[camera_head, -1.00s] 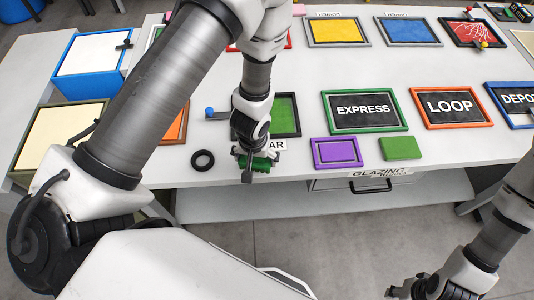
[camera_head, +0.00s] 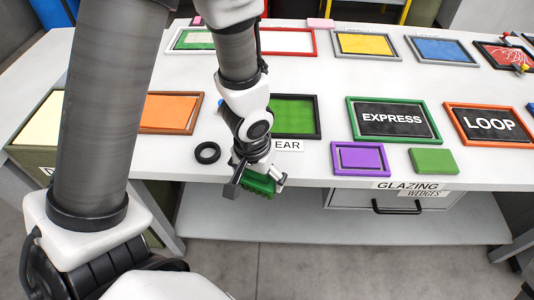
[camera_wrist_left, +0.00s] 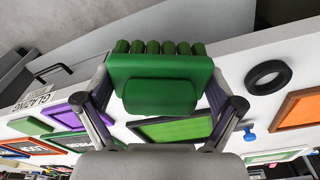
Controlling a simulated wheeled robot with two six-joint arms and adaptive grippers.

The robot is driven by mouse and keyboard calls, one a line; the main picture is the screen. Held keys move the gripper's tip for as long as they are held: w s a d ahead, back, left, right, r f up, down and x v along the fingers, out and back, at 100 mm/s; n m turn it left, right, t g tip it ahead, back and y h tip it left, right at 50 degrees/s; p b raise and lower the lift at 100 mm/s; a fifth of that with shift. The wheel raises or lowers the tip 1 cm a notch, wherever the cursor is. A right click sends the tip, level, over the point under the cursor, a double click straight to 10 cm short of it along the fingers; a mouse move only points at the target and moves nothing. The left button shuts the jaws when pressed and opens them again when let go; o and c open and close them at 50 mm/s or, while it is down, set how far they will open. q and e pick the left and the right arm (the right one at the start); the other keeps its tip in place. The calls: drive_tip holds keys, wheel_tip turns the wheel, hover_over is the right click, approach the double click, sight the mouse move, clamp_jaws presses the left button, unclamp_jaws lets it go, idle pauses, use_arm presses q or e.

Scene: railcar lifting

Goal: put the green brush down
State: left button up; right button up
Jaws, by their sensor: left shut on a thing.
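The green brush (camera_head: 258,183) is held in my left gripper (camera_head: 256,180) at the front edge of the white table. In the left wrist view the brush (camera_wrist_left: 158,85) lies between the two fingers, its row of green bristles turned away from the palm. The gripper is shut on it. I cannot tell whether the brush touches the table. My right gripper does not show in the head view now.
A black ring (camera_head: 207,153) lies left of the brush. A black-framed green panel (camera_head: 293,115) lies behind it. A purple tray (camera_head: 360,159) and a green block (camera_head: 433,160) lie to the right. A GLAZING WEDGES drawer (camera_head: 395,201) is below the tabletop.

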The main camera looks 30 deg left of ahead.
use_arm(q)
drive_tip(key=w+a, duration=0.1)
drive_tip(key=w, duration=0.2)
drive_tip(key=w+a+p, duration=0.1)
drive_tip(key=w+a, duration=0.1)
drive_tip(key=w, duration=0.1)
drive_tip(key=w+a, duration=0.1)
drive_tip(key=w, duration=0.2)
drive_tip(key=shift+w+a+f+p, duration=0.2)
drive_tip(key=shift+p, duration=0.15)
drive_tip(key=f+b, duration=0.2)
drive_tip(key=f, duration=0.1)
drive_tip(key=f+b, duration=0.1)
drive_tip(key=shift+w+a+f, duration=0.1)
drive_tip(key=shift+w+f, duration=0.05)
drive_tip(key=shift+w, duration=0.2)
drive_tip(key=shift+c, duration=0.6)
drive_tip(key=o, duration=1)
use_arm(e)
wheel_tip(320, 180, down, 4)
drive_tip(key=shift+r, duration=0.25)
